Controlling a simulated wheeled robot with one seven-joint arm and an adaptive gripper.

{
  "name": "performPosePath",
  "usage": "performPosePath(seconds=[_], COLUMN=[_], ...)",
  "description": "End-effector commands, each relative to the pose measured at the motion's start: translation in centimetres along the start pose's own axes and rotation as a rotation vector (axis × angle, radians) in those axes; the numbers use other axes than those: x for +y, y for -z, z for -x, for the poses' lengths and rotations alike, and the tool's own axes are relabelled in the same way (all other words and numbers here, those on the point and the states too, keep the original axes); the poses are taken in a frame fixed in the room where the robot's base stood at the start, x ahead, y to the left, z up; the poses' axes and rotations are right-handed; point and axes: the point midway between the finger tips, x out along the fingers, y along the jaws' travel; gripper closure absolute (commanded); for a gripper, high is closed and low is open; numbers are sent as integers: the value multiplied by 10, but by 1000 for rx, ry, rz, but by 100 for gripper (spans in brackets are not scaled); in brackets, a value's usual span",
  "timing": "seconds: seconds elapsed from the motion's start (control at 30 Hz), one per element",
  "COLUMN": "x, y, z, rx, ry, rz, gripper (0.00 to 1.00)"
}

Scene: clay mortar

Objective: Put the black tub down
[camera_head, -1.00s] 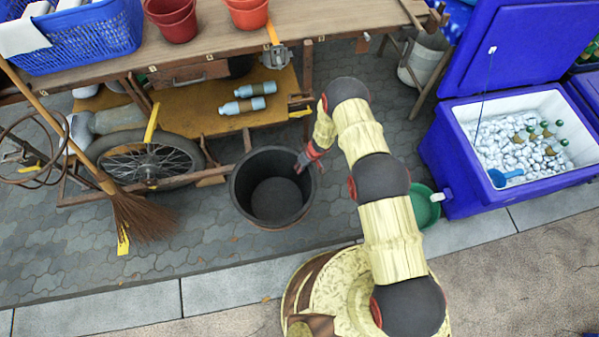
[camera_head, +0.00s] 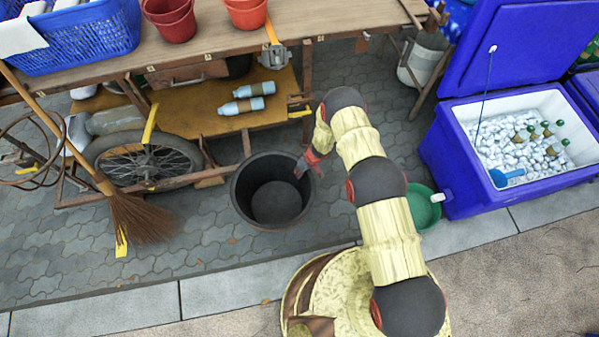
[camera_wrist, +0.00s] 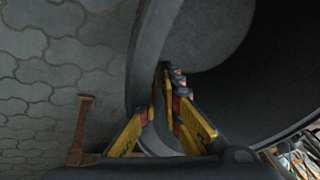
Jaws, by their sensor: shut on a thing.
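The black tub (camera_head: 243,207) is a round, open, empty bucket below the front of the cart. It looks upright; whether its base touches the paving cannot be told. My gripper (camera_head: 304,167) is at the tub's right rim, shut on the rim wall. In the wrist view the yellow and black fingers of my gripper (camera_wrist: 168,100) straddle the tub's wall, and the inside of the tub (camera_wrist: 240,75) fills the right side.
A wooden cart (camera_head: 330,32) with a wheel (camera_head: 147,160) stands behind the tub. A broom (camera_head: 140,215) leans at left. A green basin (camera_head: 422,206) and blue cooler (camera_head: 455,190) are at right. Grey paving (camera_head: 200,250) in front of the tub is clear.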

Motion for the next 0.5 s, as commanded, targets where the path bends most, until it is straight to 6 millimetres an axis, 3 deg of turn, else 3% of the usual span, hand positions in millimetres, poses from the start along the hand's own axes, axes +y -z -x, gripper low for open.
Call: performPosePath(seconds=[0.17, 0.5], x=[0, 0], y=[0, 1], z=[0, 2], rx=[0, 1], ry=[0, -1], rz=[0, 0], gripper=[86, 86])
